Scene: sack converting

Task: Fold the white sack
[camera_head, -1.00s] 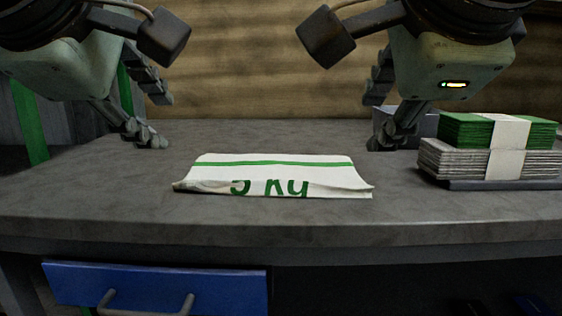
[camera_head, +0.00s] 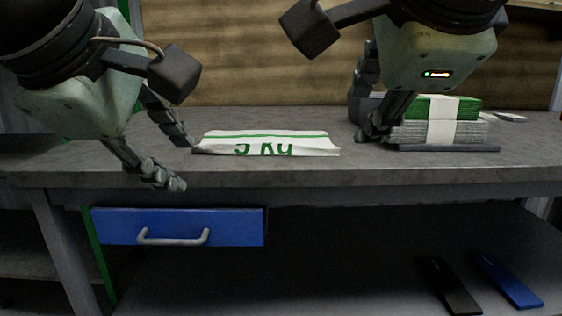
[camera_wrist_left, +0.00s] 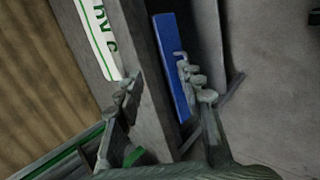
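In the left wrist view the sack (camera_wrist_left: 97,38) shows at the upper left, outside the fingers. My left gripper (camera_head: 176,163) is open and empty at the table's front edge, left of and nearer than the sack; the wrist view shows its spread fingers (camera_wrist_left: 163,88). My right gripper (camera_head: 368,118) looks open and empty, right of the sack.
A banded stack of green and white sacks (camera_head: 467,132) sits on a dark tray (camera_head: 445,148) at the right, close to my right gripper. A blue drawer (camera_head: 112,226) with a grey handle is under the tabletop. Black (camera_head: 450,287) and blue (camera_head: 507,281) items lie below.

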